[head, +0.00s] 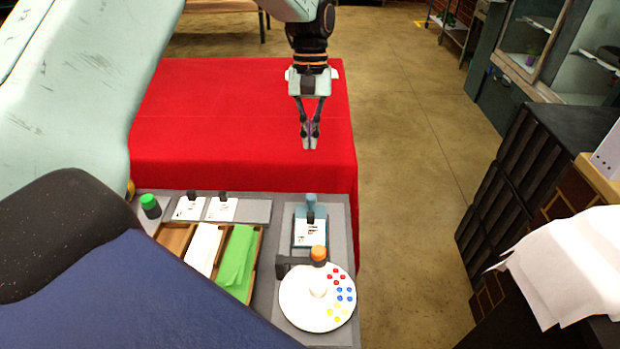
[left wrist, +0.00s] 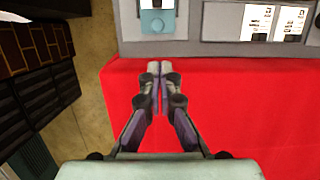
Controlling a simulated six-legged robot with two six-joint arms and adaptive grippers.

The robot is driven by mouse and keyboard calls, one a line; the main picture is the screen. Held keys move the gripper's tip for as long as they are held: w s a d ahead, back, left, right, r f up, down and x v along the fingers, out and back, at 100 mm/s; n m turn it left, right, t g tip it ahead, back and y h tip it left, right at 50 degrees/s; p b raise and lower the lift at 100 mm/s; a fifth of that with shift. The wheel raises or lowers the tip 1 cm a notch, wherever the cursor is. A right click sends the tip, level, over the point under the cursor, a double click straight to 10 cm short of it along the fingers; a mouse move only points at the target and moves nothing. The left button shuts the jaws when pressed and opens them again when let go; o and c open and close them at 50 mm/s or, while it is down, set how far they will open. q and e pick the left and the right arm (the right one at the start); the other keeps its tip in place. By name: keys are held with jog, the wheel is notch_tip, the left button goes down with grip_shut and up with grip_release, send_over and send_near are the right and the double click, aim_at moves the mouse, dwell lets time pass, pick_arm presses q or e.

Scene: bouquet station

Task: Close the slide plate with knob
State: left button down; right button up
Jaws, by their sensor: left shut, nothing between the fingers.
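My left gripper (head: 310,143) is shut and empty, above the red cloth near its right edge in the head view. Its fingertips also show in the left wrist view (left wrist: 160,68). I cannot tell how far the plate is slid. My right gripper is not in view.
Two white cards with black clips (head: 189,208) (head: 222,209) are left of the blue plate. A round white dish with coloured dots (head: 318,300), an orange-capped item (head: 318,254), a green-capped bottle (head: 150,206) and a wooden tray with green sheets (head: 238,258) are near. The red cloth (head: 230,120) is clear.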

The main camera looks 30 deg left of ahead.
aim_at(310, 216)
pick_arm(q)
jog(key=x, duration=0.9)
jog(key=shift+d+f+b, duration=0.1)
jog(key=shift+f+b, duration=0.15)
jog(key=shift+b, duration=0.05)
jog(key=shift+d+f, duration=0.15)
jog(key=shift+d, duration=0.25)
jog(key=shift+s+a+f, duration=0.1)
jog(key=shift+a+f, duration=0.05)
jog(key=shift+a, duration=0.15)
jog(key=s+d+p, duration=0.1)
jog(key=s, duration=0.1)
jog(key=s+d+p, duration=0.1)
jog(key=s+p, duration=0.1)
jog(key=s+d+p, duration=0.2)
jog(key=shift+s+r, duration=0.2)
jog(key=shift+s, duration=0.05)
jog(key=shift+s+d+f, duration=0.1)
jog(key=shift+s+d, duration=0.2)
jog(key=shift+f, duration=0.15)
